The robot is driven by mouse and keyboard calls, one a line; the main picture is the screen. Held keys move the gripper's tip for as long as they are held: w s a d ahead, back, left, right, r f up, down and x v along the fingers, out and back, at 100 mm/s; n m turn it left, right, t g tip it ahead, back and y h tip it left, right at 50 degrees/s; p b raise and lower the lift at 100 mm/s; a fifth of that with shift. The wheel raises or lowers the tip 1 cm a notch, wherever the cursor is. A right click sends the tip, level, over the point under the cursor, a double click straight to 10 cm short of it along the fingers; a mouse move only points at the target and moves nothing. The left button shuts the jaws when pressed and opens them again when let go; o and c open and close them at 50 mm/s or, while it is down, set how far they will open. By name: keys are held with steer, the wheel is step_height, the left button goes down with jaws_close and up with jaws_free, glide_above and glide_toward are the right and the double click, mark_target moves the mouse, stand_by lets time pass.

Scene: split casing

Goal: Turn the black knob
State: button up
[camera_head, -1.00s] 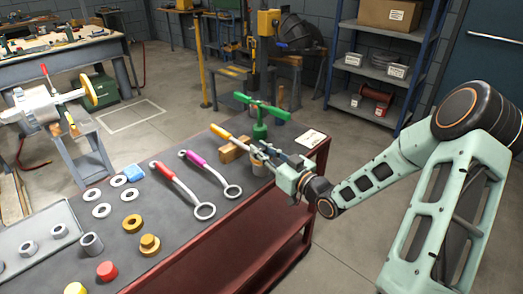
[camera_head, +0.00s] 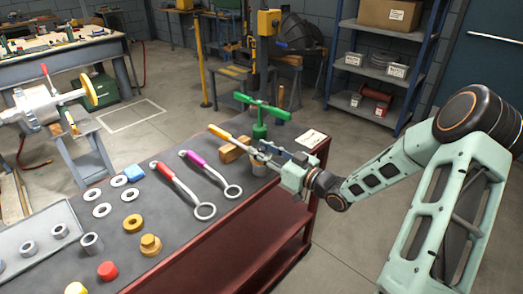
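I cannot pick out a black knob with certainty in this view. My gripper (camera_head: 268,157) is at the far right corner of the dark-topped workbench (camera_head: 178,232), just above a small beige cup-like part (camera_head: 260,169). Its fingers are small and overlap the clutter behind them, so their opening and any contact are unclear. A yellow-handled tool (camera_head: 219,132) points toward the fingers beside a wooden block (camera_head: 232,152). A green T-handled part (camera_head: 260,117) stands just behind the gripper.
Red-handled (camera_head: 180,182) and purple-handled (camera_head: 208,172) ring tools lie left of the gripper. Washers, bushings and coloured caps cover the bench's left part. A white card (camera_head: 311,138) lies at the right corner. A grey casing with a yellow wheel (camera_head: 89,89) stands at left.

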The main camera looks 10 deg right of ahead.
steer(key=shift+o, duration=0.4)
steer(key=v, duration=1.2)
